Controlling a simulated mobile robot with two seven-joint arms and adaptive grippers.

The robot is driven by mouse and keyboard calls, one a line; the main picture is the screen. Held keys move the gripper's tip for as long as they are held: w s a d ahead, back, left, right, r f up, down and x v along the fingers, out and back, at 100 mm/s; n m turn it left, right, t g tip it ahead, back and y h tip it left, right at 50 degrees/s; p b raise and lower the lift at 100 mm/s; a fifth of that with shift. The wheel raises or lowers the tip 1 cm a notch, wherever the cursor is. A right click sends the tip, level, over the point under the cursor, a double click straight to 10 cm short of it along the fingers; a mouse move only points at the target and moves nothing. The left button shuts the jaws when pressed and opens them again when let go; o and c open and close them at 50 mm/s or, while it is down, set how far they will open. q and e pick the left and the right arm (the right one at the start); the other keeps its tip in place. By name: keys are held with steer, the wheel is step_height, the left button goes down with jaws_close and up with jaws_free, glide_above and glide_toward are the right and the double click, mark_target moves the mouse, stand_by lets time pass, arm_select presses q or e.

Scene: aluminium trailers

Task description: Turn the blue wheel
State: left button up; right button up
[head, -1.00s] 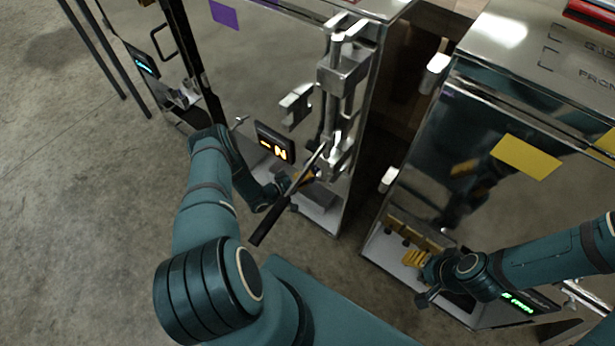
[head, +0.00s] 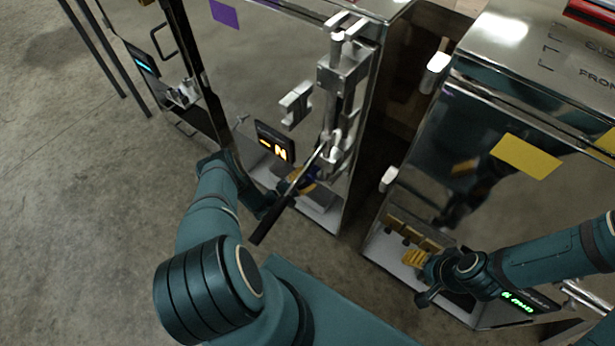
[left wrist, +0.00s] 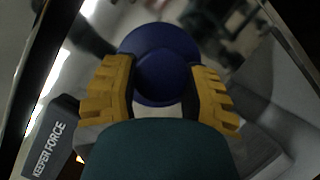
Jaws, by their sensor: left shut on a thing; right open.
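The blue wheel (left wrist: 160,52) is a round dark-blue disc with a raised hub, in the middle of the left wrist view. My left gripper (left wrist: 158,88) has its yellow-and-black fingers on either side of the hub, shut on it. In the head view the left gripper (head: 298,181) is low on the front of the left metal trailer, and a long lever crosses in front of it, so the wheel is mostly hidden there. My right gripper (head: 416,258), with yellow fingers, is open near the low front of the right trailer.
A lit orange display (head: 273,143) sits left of the wheel; a box lettered "KEEPER FORCE" (left wrist: 48,138) shows in the wrist view. A black-handled lever (head: 272,220) slants in front of my left gripper. A vertical clamp mechanism (head: 341,75) rises above it. Concrete floor is open at left.

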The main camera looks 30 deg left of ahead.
arm_select(q)
steer(key=shift+w, duration=0.1)
stand_by(0.4)
steer(key=o, duration=1.2)
steer(key=v, duration=1.2)
steer(key=shift+f, duration=0.1)
